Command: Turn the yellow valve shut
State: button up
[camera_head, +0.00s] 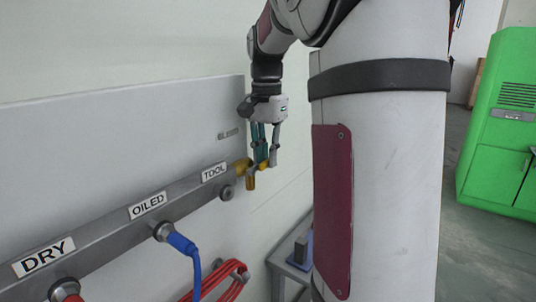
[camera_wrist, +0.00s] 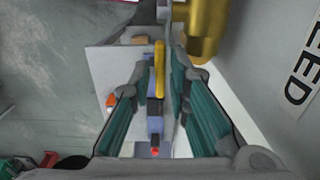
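The yellow valve (camera_head: 243,167) sits at the far right end of the grey manifold bar (camera_head: 185,198), past the TOOL label. Its brass body (camera_wrist: 205,28) shows at the top of the wrist view, and its thin yellow lever (camera_wrist: 160,68) runs down between my fingertips. My gripper (camera_head: 265,160) reaches down from above at the valve. In the wrist view my gripper (camera_wrist: 160,72) is open, with one teal-padded finger on each side of the lever and gaps visible. The fingers partly hide the valve in the head view.
A blue hose (camera_head: 182,243) hangs from the OILED outlet, and a red hose (camera_head: 235,283) is coiled below the bar. A small grey table (camera_head: 283,266) stands low behind. A green cabinet (camera_head: 503,120) stands at the right. The pale wall panel (camera_head: 120,140) is close beside my gripper.

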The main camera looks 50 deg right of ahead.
jog(key=shift+f, duration=0.15)
jog(key=shift+c, duration=0.6)
grip_shut()
